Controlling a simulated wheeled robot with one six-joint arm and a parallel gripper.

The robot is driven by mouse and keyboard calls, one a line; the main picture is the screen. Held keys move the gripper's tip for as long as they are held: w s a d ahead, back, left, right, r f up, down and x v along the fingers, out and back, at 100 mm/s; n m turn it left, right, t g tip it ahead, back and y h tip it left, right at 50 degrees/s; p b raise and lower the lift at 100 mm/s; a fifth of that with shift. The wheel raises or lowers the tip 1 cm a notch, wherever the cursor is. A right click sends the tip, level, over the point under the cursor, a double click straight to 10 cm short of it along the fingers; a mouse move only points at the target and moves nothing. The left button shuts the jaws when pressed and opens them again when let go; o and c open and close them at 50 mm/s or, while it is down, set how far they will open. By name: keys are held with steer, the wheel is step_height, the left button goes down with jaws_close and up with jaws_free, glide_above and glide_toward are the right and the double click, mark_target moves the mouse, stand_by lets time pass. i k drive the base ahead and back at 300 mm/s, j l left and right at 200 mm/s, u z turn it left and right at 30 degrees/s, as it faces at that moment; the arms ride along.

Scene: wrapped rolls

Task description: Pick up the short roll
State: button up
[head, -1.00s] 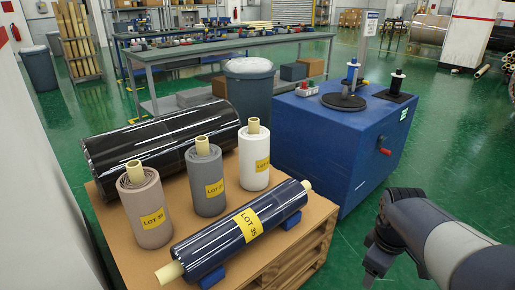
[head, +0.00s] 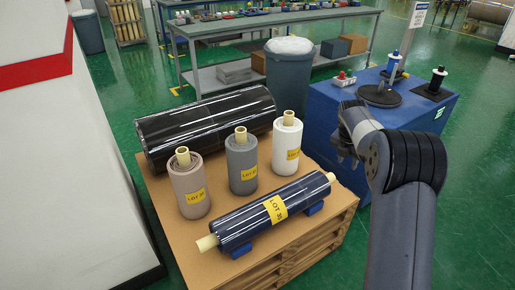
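Several wrapped rolls are on a cardboard-topped pallet (head: 182,238). Three shorter rolls stand upright with yellow lot labels: a pinkish-tan one (head: 190,192), a grey one (head: 241,168) and a white one (head: 287,147). A dark blue roll (head: 240,228) lies in front of them on blue supports, with pale core ends sticking out. A larger black roll (head: 205,124) lies behind. I cannot tell from the picture alone which is meant by the short roll. My gripper (head: 345,150) is right of the pallet, apart from the rolls; its fingers are too small and dark to read.
A blue cabinet (head: 325,110) with spool stands is behind my arm. A grey bin (head: 289,75) stands behind the pallet, before a long workbench (head: 230,27). A white block with a red stripe (head: 75,160) is at left.

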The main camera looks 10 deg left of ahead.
mark_target(288, 130)
steer(key=i+l+u, duration=0.3)
steer(key=u, duration=0.2)
steer(key=i+l+u, duration=0.6)
steer(key=l+u, duration=0.35)
steer(key=i+l, duration=0.1)
steer(key=l, duration=0.3)
steer(key=i+l, duration=0.15)
steer(key=l, duration=0.3)
steer(key=i+l, duration=0.1)
steer(key=l, duration=0.3)
steer(key=i+u, duration=0.05)
